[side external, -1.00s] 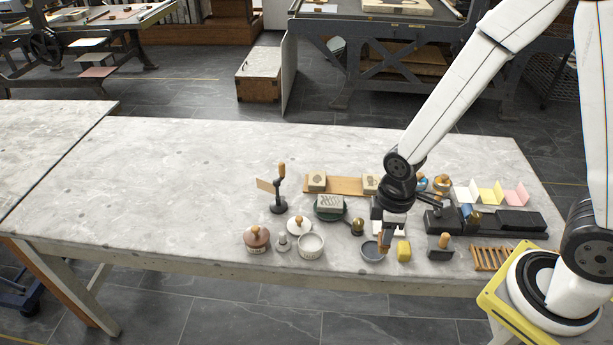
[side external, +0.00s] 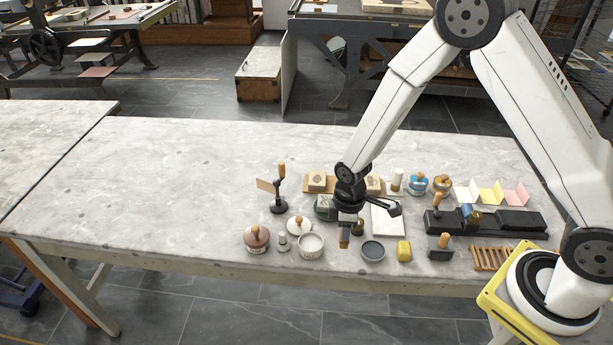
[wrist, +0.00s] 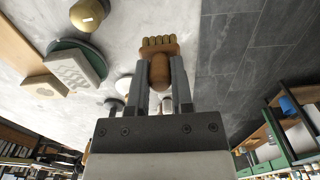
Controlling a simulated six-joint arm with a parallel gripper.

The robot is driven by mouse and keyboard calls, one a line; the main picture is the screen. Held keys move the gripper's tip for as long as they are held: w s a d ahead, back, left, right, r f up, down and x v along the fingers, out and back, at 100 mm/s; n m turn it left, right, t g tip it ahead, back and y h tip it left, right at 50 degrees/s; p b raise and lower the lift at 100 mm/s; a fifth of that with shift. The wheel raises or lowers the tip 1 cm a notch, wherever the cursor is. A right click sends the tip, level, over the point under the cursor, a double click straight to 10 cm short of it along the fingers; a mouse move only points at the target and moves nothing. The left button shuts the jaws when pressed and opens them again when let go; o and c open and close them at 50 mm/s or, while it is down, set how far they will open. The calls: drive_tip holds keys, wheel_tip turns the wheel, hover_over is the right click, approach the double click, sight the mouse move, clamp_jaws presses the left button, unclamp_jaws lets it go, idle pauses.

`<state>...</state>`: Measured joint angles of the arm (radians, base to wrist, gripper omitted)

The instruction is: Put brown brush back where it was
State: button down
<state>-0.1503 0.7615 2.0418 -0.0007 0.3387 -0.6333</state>
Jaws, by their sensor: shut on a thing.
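The brown brush (side external: 344,240) is held by my gripper (side external: 347,220), which is shut on it. In the side view it hangs above the table front, between the white open pot and the dark round dish (side external: 373,251). In the wrist view the brush (wrist: 160,50) has a rounded wooden handle between the fingers of my gripper (wrist: 161,85) and tan bristle tufts pointing away. Whether the bristles touch the table cannot be told.
To the left stand a white open pot (side external: 310,247), a brown lidded pot (side external: 257,239) and a small stand (side external: 279,195). To the right are a yellow sponge (side external: 403,251), a handled dark block (side external: 440,248) and a wooden rack (side external: 492,258). The table's left half is clear.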

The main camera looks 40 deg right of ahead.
drive_tip(key=shift+w+f, duration=0.15)
drive_tip(key=shift+f, duration=0.05)
drive_tip(key=shift+w+f, duration=0.15)
drive_tip(key=shift+f, duration=0.05)
drive_tip(key=shift+w+f, duration=0.1)
drive_tip(key=shift+f, duration=1.45)
drive_tip(key=shift+f, duration=0.15)
drive_tip(key=c, duration=0.5)
unclamp_jaws()
drive_tip(key=shift+r, duration=6.15)
